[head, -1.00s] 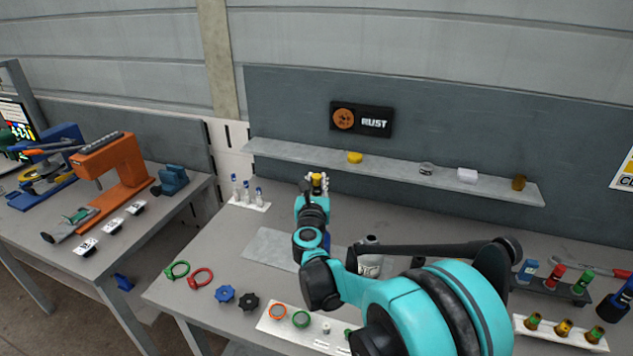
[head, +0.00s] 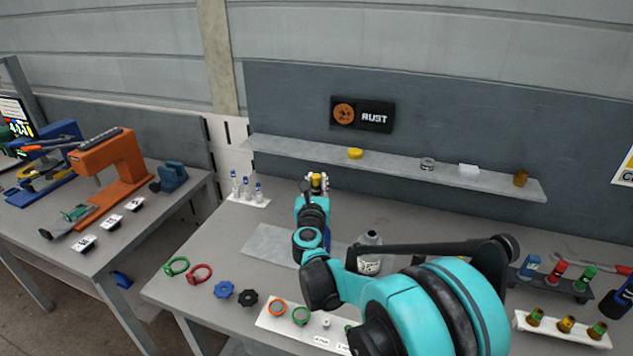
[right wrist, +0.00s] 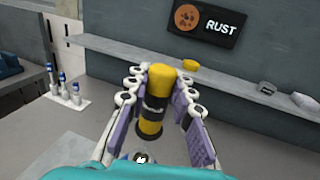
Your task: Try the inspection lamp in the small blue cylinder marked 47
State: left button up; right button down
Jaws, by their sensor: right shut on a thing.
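My right gripper (head: 317,180) is raised over the back of the right-hand bench. It is shut on a yellow and black lamp-like cylinder, which I take as the inspection lamp (right wrist: 154,112). In the right wrist view the lamp stands nearly upright between the purple-padded fingers (right wrist: 160,92), its yellow top (head: 316,177) showing above them. A grey cylinder (head: 370,246) stands behind my right arm, partly hidden. A dark blue cylinder (head: 618,302) is cut off at the right edge. I cannot read a 47 on any cylinder. My left gripper is out of view.
A back shelf (head: 400,173) carries a yellow cap (head: 355,153) and small parts. A white rack (head: 248,200) holds several small bottles. Green and red rings (head: 200,273), knobs (head: 224,290) and a white tray (head: 272,325) lie in front. An orange press (head: 115,172) stands on the left bench.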

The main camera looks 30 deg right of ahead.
aim_at(317, 192)
jog(key=shift+f+b, duration=1.55)
jog(key=shift+f, duration=0.35)
jog(key=shift+r, duration=0.15)
jog(key=shift+r+p, duration=4)
jog(key=shift+r, duration=0.95)
jog(key=shift+f, duration=0.1)
